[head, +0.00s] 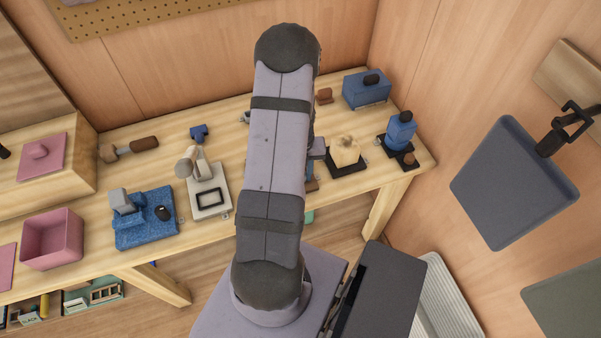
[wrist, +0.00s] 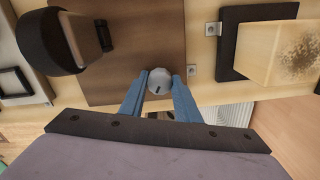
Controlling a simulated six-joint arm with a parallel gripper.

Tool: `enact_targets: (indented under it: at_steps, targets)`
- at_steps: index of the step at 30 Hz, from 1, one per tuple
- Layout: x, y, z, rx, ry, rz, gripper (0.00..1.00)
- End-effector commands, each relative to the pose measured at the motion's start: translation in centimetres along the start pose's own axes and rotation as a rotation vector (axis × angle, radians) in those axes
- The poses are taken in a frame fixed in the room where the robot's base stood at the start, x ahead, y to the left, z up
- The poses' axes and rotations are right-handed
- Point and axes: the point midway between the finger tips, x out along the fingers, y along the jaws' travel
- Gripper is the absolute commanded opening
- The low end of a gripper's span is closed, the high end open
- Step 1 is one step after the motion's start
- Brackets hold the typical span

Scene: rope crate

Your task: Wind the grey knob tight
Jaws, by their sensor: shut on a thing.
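In the wrist view the grey knob (wrist: 159,82) is a small round cap with a dark mark on its face. It sits at the front edge of a brown board (wrist: 130,40). My gripper (wrist: 160,95) has its two blue fingers on either side of the knob and is shut on it. In the head view my arm covers the knob and most of the board. I cannot tell how far the knob is turned.
A dark rounded part (wrist: 48,40) stands on the board's left. Right of the board a pale block (wrist: 275,52) sits on a dark base, also visible in the head view (head: 345,150). Further left are a cream device (head: 210,190) and a blue device (head: 145,225).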

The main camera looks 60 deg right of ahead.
Motion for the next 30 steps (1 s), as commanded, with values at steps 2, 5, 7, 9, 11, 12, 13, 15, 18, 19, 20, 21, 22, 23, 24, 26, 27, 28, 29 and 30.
enact_targets:
  at_steps: [2,5,7,9,11,12,13,15,18,19,20,21,22,23,24,26,27,28,29,30]
  targets:
    - [0.4,0.1,-0.5,-0.001,0.012,0.002,0.00]
    - [0.4,0.1,-0.5,-0.002,0.013,0.002,0.42]
    - [0.4,0.1,-0.5,-0.002,0.012,0.002,0.42]
    - [0.4,0.1,-0.5,-0.002,0.012,0.002,0.42]
    - [0.3,0.1,-0.5,-0.002,0.011,0.002,0.42]
    - [0.2,0.1,-0.5,-0.002,0.011,0.002,0.42]
    - [0.2,0.0,-0.4,-0.002,0.011,0.002,0.42]
    - [-0.2,0.0,-0.4,-0.002,0.010,0.002,0.42]
    - [-0.9,0.0,-0.3,-0.002,0.008,0.001,0.42]
    - [-1.1,0.0,-0.3,-0.002,0.007,0.001,0.42]
    - [-1.4,0.0,-0.3,-0.002,0.007,0.001,0.42]
    - [-1.7,0.0,-0.2,-0.002,0.006,0.001,0.42]
    - [-1.9,0.0,-0.2,-0.002,0.006,0.001,0.42]
    - [-2.2,0.0,-0.2,-0.003,0.006,0.001,0.42]
    - [-2.5,0.0,-0.2,-0.003,0.005,0.001,0.42]
    - [-2.9,0.0,-0.2,-0.003,0.005,0.001,0.42]
    - [-3.2,0.0,-0.2,-0.003,0.005,0.001,0.42]
    - [-3.4,0.0,-0.2,-0.003,0.004,0.001,0.42]
    - [-3.6,0.0,-0.2,-0.003,0.004,0.001,0.42]
    - [-3.9,0.0,-0.1,-0.003,0.004,0.001,0.42]
